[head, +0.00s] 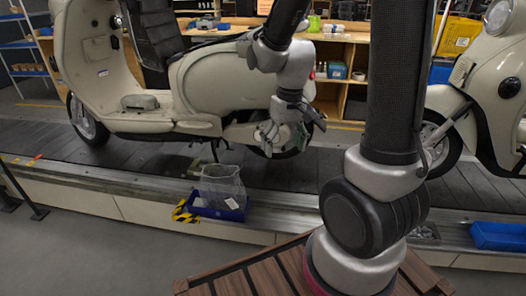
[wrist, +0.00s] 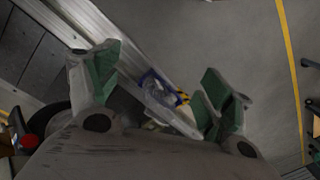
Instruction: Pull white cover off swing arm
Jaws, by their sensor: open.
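A cream scooter (head: 190,85) stands on the slat conveyor. Its rear swing arm area (head: 240,130) is beside the rear wheel, partly behind my gripper. I cannot clearly make out the white cover against the pale bodywork in the head view. My gripper (head: 284,138) hangs in front of the scooter's rear end. In the wrist view my gripper (wrist: 158,92) has its two green-padded fingers wide apart. Nothing is held between them; the floor, conveyor edge and a blue tray show beyond.
A blue tray (head: 234,212) holding a clear bag (head: 222,183) sits at the conveyor's near edge; the tray also shows in the wrist view (wrist: 150,76). Another blue bin (head: 498,236) is at right. A second scooter (head: 490,75) stands at right. Shelving lies behind.

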